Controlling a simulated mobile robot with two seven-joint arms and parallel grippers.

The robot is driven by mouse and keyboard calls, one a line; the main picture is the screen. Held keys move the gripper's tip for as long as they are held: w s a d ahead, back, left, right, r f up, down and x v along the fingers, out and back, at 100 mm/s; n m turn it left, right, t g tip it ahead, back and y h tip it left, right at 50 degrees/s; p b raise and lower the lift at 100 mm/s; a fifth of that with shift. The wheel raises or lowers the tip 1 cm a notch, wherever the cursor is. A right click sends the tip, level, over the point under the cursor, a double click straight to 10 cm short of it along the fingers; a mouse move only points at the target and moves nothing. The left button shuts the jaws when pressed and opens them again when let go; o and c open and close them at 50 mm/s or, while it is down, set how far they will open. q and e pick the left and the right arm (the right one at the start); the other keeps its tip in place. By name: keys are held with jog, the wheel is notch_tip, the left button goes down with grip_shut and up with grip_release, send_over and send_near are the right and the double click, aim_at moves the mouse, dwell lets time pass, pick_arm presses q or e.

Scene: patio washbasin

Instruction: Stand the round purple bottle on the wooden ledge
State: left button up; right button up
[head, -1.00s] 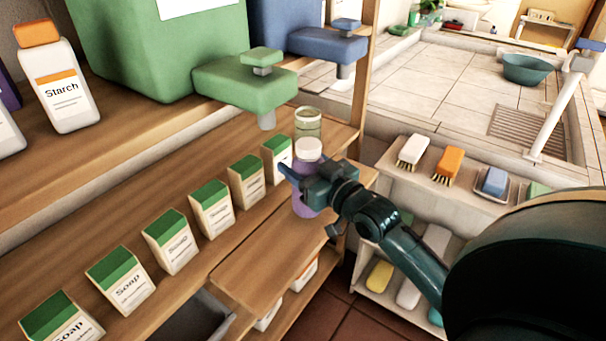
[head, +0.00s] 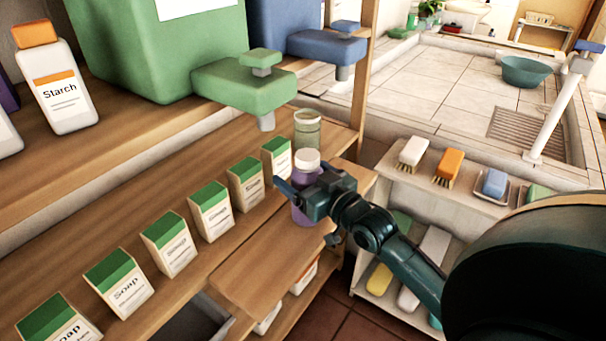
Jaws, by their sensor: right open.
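The purple bottle (head: 304,216) has a round body and a white cap. It is upright at the right part of the wooden ledge (head: 262,265), and its base appears to rest on the wood. My right gripper (head: 296,194) is open at the bottle's middle, with a finger across its front. The gripper hides part of the bottle, and the far finger is not clearly visible. My left gripper is not in view.
Several soap boxes (head: 213,213) stand in a row behind the ledge. A greenish glass jar (head: 307,128) stands just behind the bottle. The green dispenser's tap (head: 243,90) overhangs the shelf. The ledge's left part is bare.

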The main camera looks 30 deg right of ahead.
jog(key=shift+r, duration=0.15)
jog(key=s+d, duration=0.1)
jog(key=s, duration=1.1)
jog(key=shift+d, duration=0.3)
